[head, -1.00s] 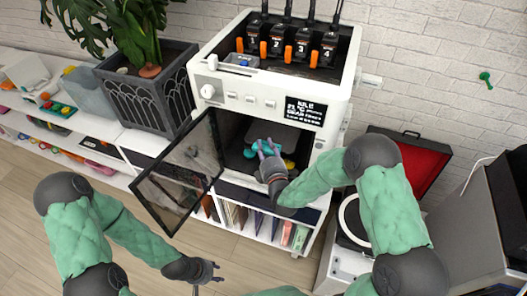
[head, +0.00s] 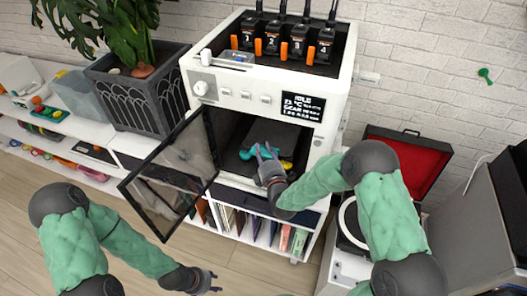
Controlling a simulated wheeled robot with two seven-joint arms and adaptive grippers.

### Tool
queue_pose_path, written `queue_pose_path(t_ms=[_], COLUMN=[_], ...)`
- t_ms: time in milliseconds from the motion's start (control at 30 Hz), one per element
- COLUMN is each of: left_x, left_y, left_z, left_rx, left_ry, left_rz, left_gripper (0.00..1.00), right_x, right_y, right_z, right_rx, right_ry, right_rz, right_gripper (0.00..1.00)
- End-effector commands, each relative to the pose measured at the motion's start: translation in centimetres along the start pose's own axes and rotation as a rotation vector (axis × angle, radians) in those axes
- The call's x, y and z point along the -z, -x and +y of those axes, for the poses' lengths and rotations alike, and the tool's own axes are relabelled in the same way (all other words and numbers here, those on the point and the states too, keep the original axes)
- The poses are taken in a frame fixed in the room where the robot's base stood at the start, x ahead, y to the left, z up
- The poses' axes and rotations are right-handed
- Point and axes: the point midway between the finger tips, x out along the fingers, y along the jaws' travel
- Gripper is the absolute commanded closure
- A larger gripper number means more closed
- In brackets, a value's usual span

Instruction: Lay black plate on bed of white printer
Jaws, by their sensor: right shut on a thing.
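The white printer (head: 336,140) stands against the wall with its glass door open to the left. My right gripper (head: 265,149) reaches into its front opening and is shut on what looks like the black plate (head: 272,131), a dark grey flat panel inside the chamber. The fingers partly cover the plate's near edge. A teal piece (head: 246,154) and a yellow piece (head: 286,165) show low in the chamber near the fingers. I cannot tell whether the plate touches the bed, which is mostly hidden. My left gripper (head: 214,282) is open and empty, low in front of the shelf.
The open glass door (head: 172,172) juts out left of the opening, between my arms. A planter (head: 137,100) stands left of the printer. An open red-lined case (head: 402,165) and a grey box (head: 462,215) are at the right. Books fill the shelf below.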

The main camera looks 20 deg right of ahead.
Motion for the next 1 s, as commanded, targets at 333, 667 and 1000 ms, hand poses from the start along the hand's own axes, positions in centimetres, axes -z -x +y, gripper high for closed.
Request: queue_pose_path(t_ms=[333,667,1000], left_x=[0.01,0.0,0.0], left_y=[0.02,0.02,0.01], left_z=[0.01,0.01,0.0], left_rx=[0.0,0.0,0.0], left_ry=[0.0,0.0,0.0], left_rz=[0.0,0.0,0.0], left_gripper=[0.6,0.6,0.6], right_x=[-0.01,-0.01,0.01], right_y=[-0.03,-0.02,0.02], right_z=[0.1,0.06,-0.04], right_rx=[-0.002,-0.001,0.001], right_ry=[0.0,0.0,0.0], right_rz=[0.0,0.0,0.0], right_gripper=[1.0,0.43,0.0])
